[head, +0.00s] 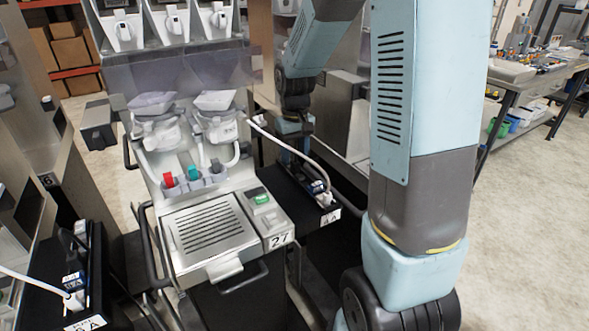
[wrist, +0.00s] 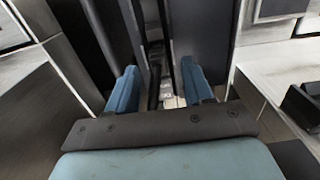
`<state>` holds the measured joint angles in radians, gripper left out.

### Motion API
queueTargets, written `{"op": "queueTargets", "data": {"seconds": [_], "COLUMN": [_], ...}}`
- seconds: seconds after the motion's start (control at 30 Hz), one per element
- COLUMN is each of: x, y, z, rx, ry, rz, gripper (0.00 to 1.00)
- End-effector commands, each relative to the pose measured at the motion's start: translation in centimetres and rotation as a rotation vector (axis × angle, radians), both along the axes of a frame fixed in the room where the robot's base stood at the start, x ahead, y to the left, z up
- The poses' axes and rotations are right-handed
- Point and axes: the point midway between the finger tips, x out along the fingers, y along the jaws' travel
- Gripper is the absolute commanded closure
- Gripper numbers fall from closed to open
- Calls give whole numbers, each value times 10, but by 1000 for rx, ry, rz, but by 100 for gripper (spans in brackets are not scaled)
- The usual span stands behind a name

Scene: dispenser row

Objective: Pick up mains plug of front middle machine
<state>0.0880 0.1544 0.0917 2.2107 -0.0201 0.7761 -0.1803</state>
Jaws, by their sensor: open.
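The front middle machine (head: 215,225) carries the number 27. A white cable runs from its right side down to a dark plug (head: 318,187) on a black power rail (head: 327,217) between the machines. I take this as its mains plug. My gripper (wrist: 158,82) is open, with two blue fingers apart and nothing visibly held between them. In the head view it is above the far part of the rail, behind the plug and partly hidden. In the wrist view, the fingers point into a narrow dark gap with small pale and grey parts; I cannot tell if the plug is among them.
Another black rail (head: 42,297) with a plug (head: 72,281) and white cable lies at the left. A machine panel (wrist: 275,75) stands close at the right of the wrist view. Open floor (head: 535,200) and a workbench (head: 520,85) are at the right.

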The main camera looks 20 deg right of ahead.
Motion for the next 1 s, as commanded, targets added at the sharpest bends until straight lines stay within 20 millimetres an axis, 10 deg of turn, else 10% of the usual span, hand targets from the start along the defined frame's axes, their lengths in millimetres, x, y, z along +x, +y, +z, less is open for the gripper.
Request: {"op": "queueTargets", "data": {"seconds": [0.53,1.0], "x": [1,1], "y": [-2,-2], "z": [-35,-34], "rx": [0,0], "ry": [1,1], "rz": [0,-1], "gripper": [49,93]}}
